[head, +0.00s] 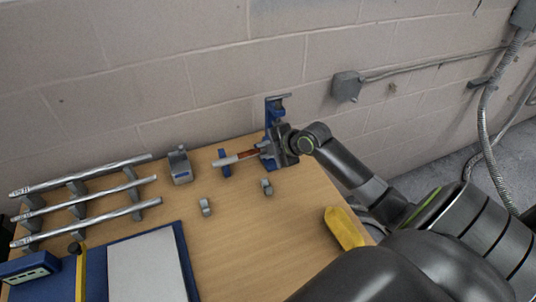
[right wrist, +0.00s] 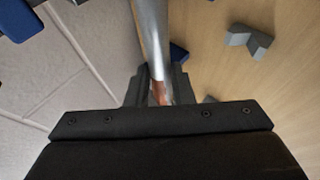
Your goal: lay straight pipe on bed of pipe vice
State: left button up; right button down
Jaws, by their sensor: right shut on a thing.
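The straight pipe (head: 230,160) is short and grey, with a reddish-brown stretch near my right gripper. My right gripper (head: 268,150) is shut on its right end, and the pipe points left over a small blue support (head: 224,170). I cannot tell whether it touches that support. In the right wrist view the pipe (right wrist: 151,35) runs straight out from between the fingers (right wrist: 158,88). A blue upright with a grey top, seemingly the pipe vice (head: 273,108), stands at the table's back edge behind the gripper, which partly hides it. My left gripper is out of view.
Several grey rack supports carry three long pipes (head: 85,202) on the left. A grey block device (head: 180,166) stands near the wall. Two small grey holders (head: 206,206) (head: 267,187) and a yellow piece (head: 343,228) are on the table (head: 245,240). Its front middle is clear.

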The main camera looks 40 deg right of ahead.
jog(key=shift+w+d+f+b, duration=0.2)
jog(key=shift+w+f+b, duration=0.5)
jog(key=shift+w+b, duration=0.25)
jog(key=shift+w+d+f+b, duration=0.2)
jog(key=shift+w+f+b, duration=0.1)
jog(key=shift+w+b, duration=0.45)
jog(key=shift+w+d+f+b, duration=0.2)
jog(key=shift+w+f+b, duration=0.15)
jog(key=shift+w+b, duration=0.4)
jog(key=shift+w+d+f+b, duration=0.25)
jog(key=shift+w+b, duration=0.3)
jog(key=shift+w, duration=0.35)
jog(key=shift+f, duration=0.1)
jog(key=shift+a, duration=0.1)
jog(key=c, duration=1.2)
grip_release()
jog(key=shift+s, duration=0.1)
